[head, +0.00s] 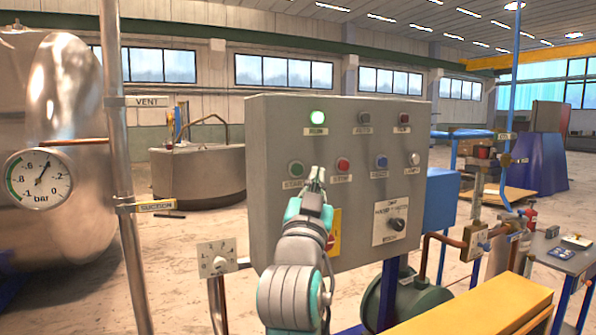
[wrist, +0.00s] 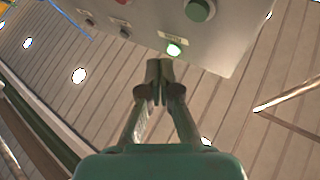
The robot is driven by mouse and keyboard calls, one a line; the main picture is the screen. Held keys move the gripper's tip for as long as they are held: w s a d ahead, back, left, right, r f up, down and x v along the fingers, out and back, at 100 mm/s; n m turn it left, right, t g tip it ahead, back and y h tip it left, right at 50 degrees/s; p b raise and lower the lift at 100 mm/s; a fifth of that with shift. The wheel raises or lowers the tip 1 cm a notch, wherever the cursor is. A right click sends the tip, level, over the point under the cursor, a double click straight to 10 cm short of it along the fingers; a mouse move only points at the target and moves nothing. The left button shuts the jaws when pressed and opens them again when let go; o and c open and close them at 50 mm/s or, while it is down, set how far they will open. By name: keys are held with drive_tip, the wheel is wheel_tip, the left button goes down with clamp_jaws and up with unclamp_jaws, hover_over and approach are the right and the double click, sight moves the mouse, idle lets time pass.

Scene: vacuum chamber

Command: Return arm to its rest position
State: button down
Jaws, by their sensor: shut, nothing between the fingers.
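My gripper (head: 316,174) is in front of the grey control panel (head: 275,130), between the green start button (head: 296,169) and the red stop button (head: 343,165). Its fingers are together and empty. The lamp also shows lit in the head view (head: 318,117). My arm covers the lower middle of the panel and part of a yellow plate. I cannot tell whether the fingertips touch the panel.
A vertical pipe (head: 122,200) and a pressure gauge (head: 38,178) stand at the left by a steel tank. A numbered plate (head: 217,257) is left of my arm. A yellow beam (head: 480,312) is at the lower right, with valves and pipes behind it.

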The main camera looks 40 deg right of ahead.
drive_tip(key=shift+f, duration=0.1)
idle(0.4)
drive_tip(key=a+f+n+t+y, duration=0.2)
drive_tip(key=a+f+n+y, duration=0.1)
drive_tip(key=f, duration=0.6)
drive_tip(key=a+f+n+t+y, duration=0.2)
drive_tip(key=a+f+n+y, duration=0.2)
drive_tip(key=f, duration=0.6)
drive_tip(key=a+f+n+t+y, duration=0.1)
drive_tip(key=a+f+n+y, duration=0.2)
drive_tip(key=f, duration=0.6)
drive_tip(key=s+a+f+n+y, duration=0.25)
drive_tip(key=s+f, duration=0.25)
drive_tip(key=f, duration=0.3)
drive_tip(key=s+a+f+n+y, duration=0.1)
drive_tip(key=s+a+f+y, duration=0.25)
drive_tip(key=f, duration=0.35)
drive_tip(key=s+a+f+g+y, duration=0.1)
drive_tip(key=s+a+f, duration=0.1)
drive_tip(key=s, duration=0.7)
drive_tip(key=s+a+f+g+y, duration=0.1)
drive_tip(key=s+f, duration=0.3)
drive_tip(key=s, duration=0.6)
drive_tip(key=s+a+f+g+y, duration=0.1)
drive_tip(key=s+a+f+g, duration=0.1)
drive_tip(key=s, duration=0.8)
drive_tip(key=shift+s+a+f, duration=0.25)
drive_tip(key=shift+a+f, duration=0.15)
drive_tip(key=shift+a, duration=0.4)
